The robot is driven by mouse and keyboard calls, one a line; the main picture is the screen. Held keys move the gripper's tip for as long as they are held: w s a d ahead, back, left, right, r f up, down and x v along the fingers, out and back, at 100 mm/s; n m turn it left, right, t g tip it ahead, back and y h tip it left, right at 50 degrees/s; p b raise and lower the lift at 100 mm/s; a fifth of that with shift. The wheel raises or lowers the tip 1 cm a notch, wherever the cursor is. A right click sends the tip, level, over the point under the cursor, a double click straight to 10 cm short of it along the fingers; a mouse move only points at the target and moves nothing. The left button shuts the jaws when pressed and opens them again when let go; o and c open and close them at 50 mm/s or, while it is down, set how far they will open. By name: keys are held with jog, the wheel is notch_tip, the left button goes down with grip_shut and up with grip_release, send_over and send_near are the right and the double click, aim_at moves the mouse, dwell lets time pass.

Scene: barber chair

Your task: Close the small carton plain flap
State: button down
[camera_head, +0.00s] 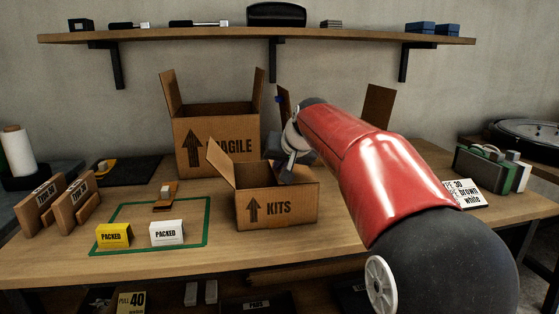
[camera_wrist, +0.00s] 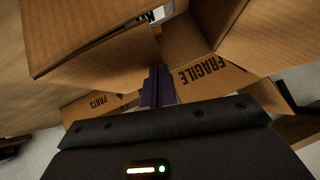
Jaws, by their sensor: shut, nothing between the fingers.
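The carton's right and rear top edges are partly hidden by my arm.
A larger open carton marked FRAGILE (camera_head: 200,150) stands behind left, its flaps upright. Another carton's flap (camera_head: 378,106) shows behind my arm. PACKED signs (camera_head: 166,233) and a green outline (camera_head: 207,226) lie left. A shelf (camera_head: 250,35) spans the wall. Bare table lies before the small carton.

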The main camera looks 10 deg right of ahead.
jog(key=shift+a+f, duration=0.15)
jog(key=shift+f, duration=0.15)
dwell(0.4)
jog(key=shift+r, duration=0.15)
